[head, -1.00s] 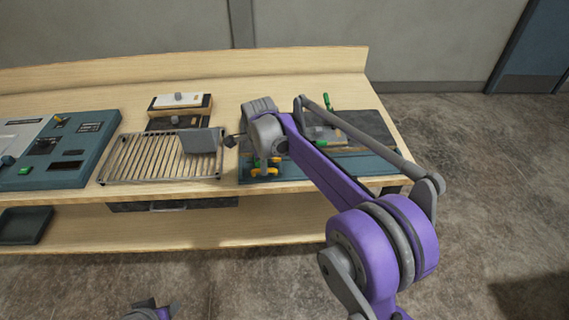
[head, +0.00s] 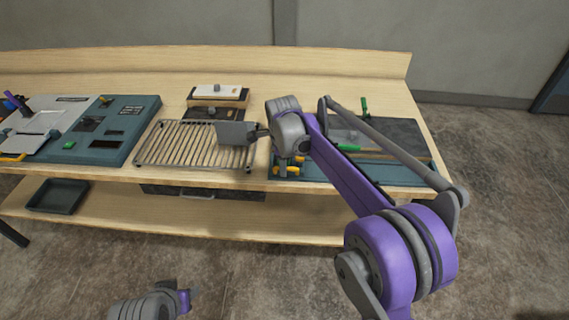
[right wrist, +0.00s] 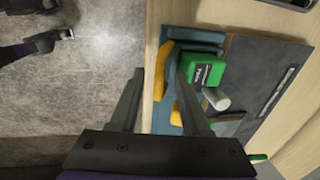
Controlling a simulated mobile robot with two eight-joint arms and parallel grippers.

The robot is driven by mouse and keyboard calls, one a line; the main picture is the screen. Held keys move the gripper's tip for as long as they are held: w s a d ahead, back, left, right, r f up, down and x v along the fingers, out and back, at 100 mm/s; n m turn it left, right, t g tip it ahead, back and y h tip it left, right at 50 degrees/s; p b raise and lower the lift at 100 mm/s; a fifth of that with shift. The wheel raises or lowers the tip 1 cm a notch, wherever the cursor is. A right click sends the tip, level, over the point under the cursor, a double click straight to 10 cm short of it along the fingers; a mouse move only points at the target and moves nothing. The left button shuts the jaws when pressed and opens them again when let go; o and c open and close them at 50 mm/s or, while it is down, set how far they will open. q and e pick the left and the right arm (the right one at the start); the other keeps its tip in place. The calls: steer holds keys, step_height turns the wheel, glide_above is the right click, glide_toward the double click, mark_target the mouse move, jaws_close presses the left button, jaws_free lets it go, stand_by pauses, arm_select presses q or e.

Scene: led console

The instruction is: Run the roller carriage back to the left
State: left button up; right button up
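My right gripper (head: 285,165) hangs over the left front part of a teal board (head: 330,174). In the right wrist view its fingers (right wrist: 150,85) stand apart with nothing held. A yellow part (right wrist: 163,65) shows between them, below or beyond the tips. A green block with a dark label (right wrist: 205,68) and a pale cylinder (right wrist: 216,98) lie beside the right finger, which partly covers the board. The green block looks like the carriage, but I cannot be sure.
Further left is a teal console (head: 130,120). A white block with a knob (head: 220,91) stands behind.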

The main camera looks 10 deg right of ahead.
steer(key=shift+d, duration=0.15)
steer(key=shift+r, duration=0.25)
step_height(320, 180, up, 10)
steer(key=s, duration=0.2)
steer(key=shift+a, duration=0.3)
steer(key=shift+r, duration=0.1)
steer(key=s+d+f+n+t, duration=0.1)
steer(key=s+d+n, duration=0.2)
steer(key=s+n, duration=0.4)
steer(key=s+d+f+n+t, duration=0.1)
steer(key=s+d+f+n, duration=0.2)
steer(key=s, duration=0.7)
steer(key=s+d+f+n+t, duration=0.1)
steer(key=s+f+n, duration=0.7)
steer(key=s, duration=0.5)
steer(key=n, duration=0.2)
steer(key=shift+d+f+n+t, duration=0.3)
steer(key=shift+d, duration=0.1)
